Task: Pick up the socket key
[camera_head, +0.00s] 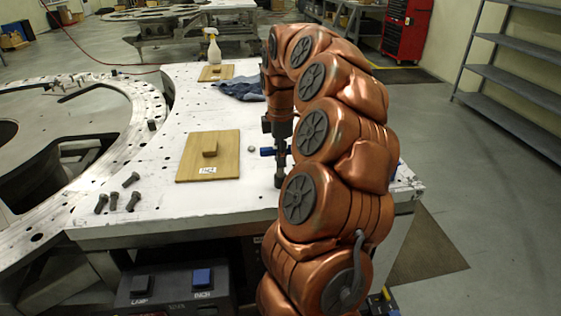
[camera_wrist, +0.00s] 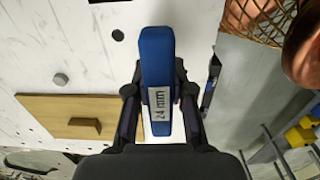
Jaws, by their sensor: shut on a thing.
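The socket key has a blue handle with a white "24 mm" label (camera_wrist: 158,60). It shows between my gripper's dark fingers (camera_wrist: 158,92) in the wrist view, and the fingers are shut on it from both sides. In the head view my gripper (camera_head: 279,152) points down over the right part of the white table. The blue handle (camera_head: 267,152) sticks out to its left there. A dark shaft (camera_head: 279,178) runs down below the handle, close to the table top. I cannot tell whether its lower end touches the table.
A wooden board (camera_head: 190,170) with a small block handle lies left of my gripper. Several dark bolts (camera_head: 131,180) are at the table's left front. A blue cloth (camera_head: 240,88) and a spray bottle (camera_head: 213,50) are farther back. A wire basket (camera_wrist: 262,18) is at the wrist view's upper right.

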